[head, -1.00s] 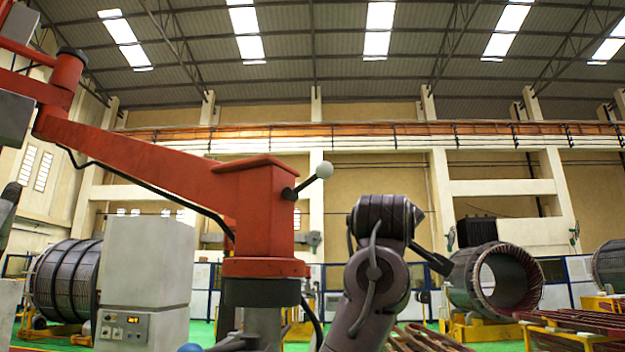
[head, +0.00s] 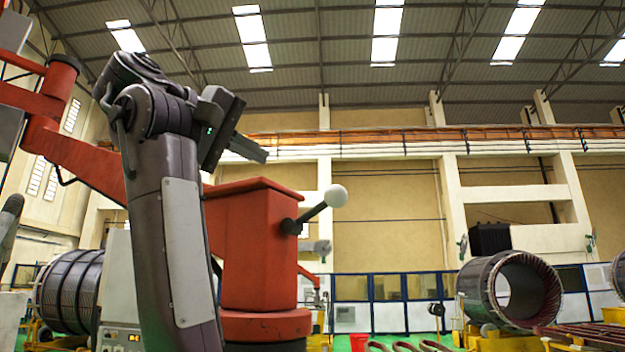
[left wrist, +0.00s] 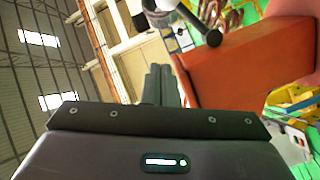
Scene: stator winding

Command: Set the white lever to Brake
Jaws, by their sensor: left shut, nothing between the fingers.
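The white lever (head: 336,195) is a short dark rod with a white ball on its end. It sticks out up and to the right from the side of the red column head (head: 258,240). No Brake marking is readable. My left gripper (head: 264,156) is shut and empty, pointing right, above the column and up-left of the ball, apart from it in the picture. In the left wrist view the shut fingers (left wrist: 160,78) lie beside the orange-red column, with the lever's white ball (left wrist: 167,5) at the top edge. My right gripper is out of view.
The red boom (head: 85,160) runs left from the column. A grey stator (head: 510,285) stands at the right, another dark drum (head: 70,285) at the left. A pale control cabinet (head: 118,280) is partly behind my arm. The space right of the lever looks clear.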

